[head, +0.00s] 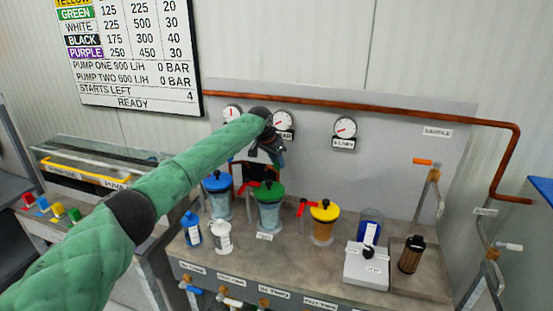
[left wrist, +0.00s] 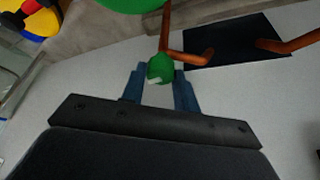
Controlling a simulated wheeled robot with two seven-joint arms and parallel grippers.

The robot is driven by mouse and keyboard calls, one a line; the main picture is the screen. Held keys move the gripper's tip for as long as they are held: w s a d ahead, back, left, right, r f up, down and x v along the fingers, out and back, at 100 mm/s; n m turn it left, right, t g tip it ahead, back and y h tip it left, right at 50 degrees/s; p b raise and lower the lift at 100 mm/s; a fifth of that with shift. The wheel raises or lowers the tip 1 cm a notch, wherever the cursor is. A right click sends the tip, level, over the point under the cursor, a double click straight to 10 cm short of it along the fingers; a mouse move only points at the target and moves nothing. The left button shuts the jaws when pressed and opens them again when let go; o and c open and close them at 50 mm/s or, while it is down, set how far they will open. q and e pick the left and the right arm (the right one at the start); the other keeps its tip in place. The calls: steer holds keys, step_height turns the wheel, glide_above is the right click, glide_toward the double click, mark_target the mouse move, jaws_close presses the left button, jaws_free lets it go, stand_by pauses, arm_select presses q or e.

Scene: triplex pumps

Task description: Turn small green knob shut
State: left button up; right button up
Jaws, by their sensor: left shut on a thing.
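The small green knob (left wrist: 160,68) shows in the left wrist view, between the two blue fingers of my left gripper (left wrist: 159,76), with a pale mark on its face. My left gripper is shut on it. In the head view my left gripper (head: 274,157) is at the grey back panel (head: 400,180), below the gauges and above the green-lidded container (head: 269,205). The gripper and arm hide the knob there. My right gripper is not in view.
Blue-lidded (head: 218,197) and yellow-lidded (head: 323,222) containers stand beside the green-lidded one. Gauges (head: 345,128) are on the panel, and a copper pipe (head: 400,107) runs along its top. Bottles and a white box (head: 367,266) stand on the bench.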

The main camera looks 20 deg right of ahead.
arm_select(q)
steer(key=n+p, duration=0.1)
steer(key=n+t, duration=0.1)
steer(key=n, duration=0.1)
steer(key=shift+s+d+r+n+y+p, duration=0.1)
steer(key=shift+s+n+y+p, duration=0.05)
steer(key=shift+n+y+p, duration=0.2)
steer(key=n+y+p, duration=0.1)
steer(key=n, duration=0.1)
steer(key=n+t+y+p, duration=0.1)
steer(key=n, duration=0.2)
steer(key=shift+s+d, duration=0.1)
steer(key=shift+d, duration=0.05)
steer(key=n+y+p, duration=0.1)
steer(key=n, duration=0.2)
steer(key=shift+n+t, duration=0.3)
steer(key=shift+n, duration=0.05)
steer(key=shift+n+y, duration=0.65)
steer(key=shift+n, duration=0.85)
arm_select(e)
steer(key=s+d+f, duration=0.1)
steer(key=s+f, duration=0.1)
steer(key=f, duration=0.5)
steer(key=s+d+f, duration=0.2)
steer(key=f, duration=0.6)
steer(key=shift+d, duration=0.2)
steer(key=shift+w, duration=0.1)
